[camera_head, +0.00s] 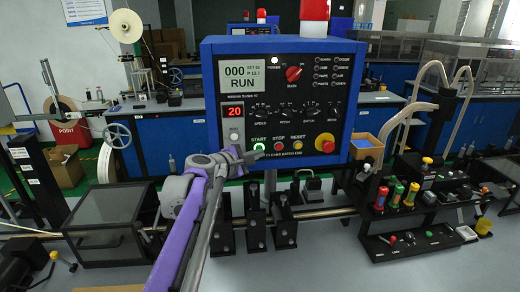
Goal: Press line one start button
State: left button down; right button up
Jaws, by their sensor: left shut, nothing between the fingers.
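The blue control box (350,62) stands upright in the middle of the view. Its face carries the green START button (259,147), the red STOP button (278,146) and the yellow RESET button (298,145) in a row. My left gripper (258,155) is shut and empty, with its tip just below the START button. I cannot tell whether the tip touches the panel. My purple and grey left arm rises from the bottom of the view. The display (238,78) reads RUN. My right gripper is not in view.
A red and yellow emergency stop knob (325,143) sits at the panel's lower right. Black clamps (255,225) stand on a rail below the box. A black tool rack (415,240) with colored handles is at the right. A white reel (118,135) stands at the left.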

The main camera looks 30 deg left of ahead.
pick_arm(q)
jog(key=s+d, duration=0.3)
jog(key=s, duration=0.1)
jog(key=shift+s+d, duration=0.3)
jog(key=shift+d, duration=0.1)
dwell(0.9)
jog(key=s+d+f+m+g+h, duration=0.1)
jog(key=s+d+f+m+g, duration=0.2)
jog(key=s+d+f+m, duration=0.4)
jog(key=s+d+f+m+g+h, duration=0.1)
jog(key=s+d+f+m+g, duration=0.2)
jog(key=s+d+f+m, duration=0.5)
jog(key=s+d+f+m+g+y, duration=0.3)
jog(key=s+f+m, duration=0.5)
jog(key=s+f, duration=0.3)
jog(key=shift+s+f+m+g, duration=0.3)
jog(key=shift+f+g, duration=0.1)
jog(key=shift+f, duration=0.1)
